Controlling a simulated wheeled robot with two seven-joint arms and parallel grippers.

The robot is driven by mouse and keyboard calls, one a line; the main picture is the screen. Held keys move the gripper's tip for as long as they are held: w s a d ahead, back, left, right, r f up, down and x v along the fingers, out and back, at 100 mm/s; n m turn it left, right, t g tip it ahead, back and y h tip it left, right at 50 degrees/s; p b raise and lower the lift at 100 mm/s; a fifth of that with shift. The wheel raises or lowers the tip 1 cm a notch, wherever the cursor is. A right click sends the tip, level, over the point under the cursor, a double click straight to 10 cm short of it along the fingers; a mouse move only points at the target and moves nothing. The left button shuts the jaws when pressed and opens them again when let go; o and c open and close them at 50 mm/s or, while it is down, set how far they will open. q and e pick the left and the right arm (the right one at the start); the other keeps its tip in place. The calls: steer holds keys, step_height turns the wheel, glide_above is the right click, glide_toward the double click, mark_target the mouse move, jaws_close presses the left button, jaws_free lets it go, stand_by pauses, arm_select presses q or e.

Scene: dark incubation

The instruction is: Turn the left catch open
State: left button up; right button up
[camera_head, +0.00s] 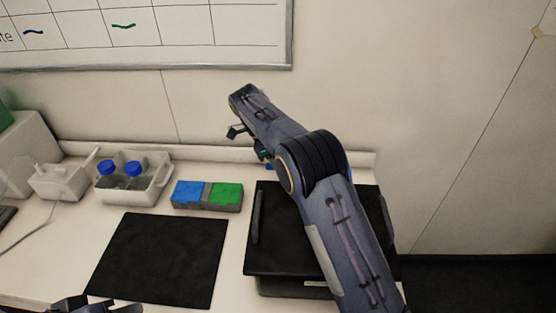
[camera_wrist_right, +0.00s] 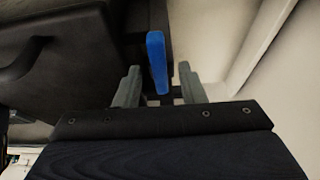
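A black case (camera_head: 290,262) with a lid stands at the right of the bench, partly hidden under my right arm. A blue catch (camera_wrist_right: 157,62) shows in the right wrist view at the case's dark edge. A small bit of blue (camera_head: 269,166) shows at the case's back edge in the head view. My right gripper (camera_wrist_right: 160,87) is open, with one grey finger on each side of the blue catch and gaps visible. In the head view its fingers (camera_head: 250,143) are at the case's back left. My left gripper (camera_head: 95,306) is only partly in view at the bottom left.
A blue and green block rack (camera_head: 207,196), a white tray (camera_head: 160,187) with blue-capped bottles and a white device (camera_head: 62,181) stand left of the case. A black mat (camera_head: 160,260) lies bare in front. The wall rises close behind the bench.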

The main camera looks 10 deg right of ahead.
mark_target(268, 164)
steer(key=shift+v, duration=3.9)
steer(key=shift+d+r, duration=0.15)
steer(key=shift+d, duration=0.1)
steer(key=s+d+r+n+y, duration=0.2)
steer(key=s+d, duration=0.1)
steer(key=d, duration=0.2)
steer(key=s+d+r+n+y, duration=0.2)
steer(key=s+d+r, duration=0.1)
steer(key=d, duration=0.2)
steer(key=s+d+r+n+t+y, duration=0.2)
steer(key=s+d+n, duration=0.25)
steer(key=s, duration=0.55)
steer(key=s+a+f+n+t, duration=0.1)
steer(key=s+a+f+n, duration=0.1)
steer(key=s, duration=0.5)
steer(key=s+a+f+n+t+y, duration=0.1)
steer(key=s+a+f+n+t, duration=0.1)
steer(key=s+n, duration=0.3)
steer(key=s+a+f+n+t+y, duration=0.1)
steer(key=s+f+n, duration=0.3)
steer(key=s, duration=0.6)
steer(key=shift+s+a+t, duration=0.4)
steer(key=shift+a+t, duration=0.1)
steer(key=shift+t, duration=0.1)
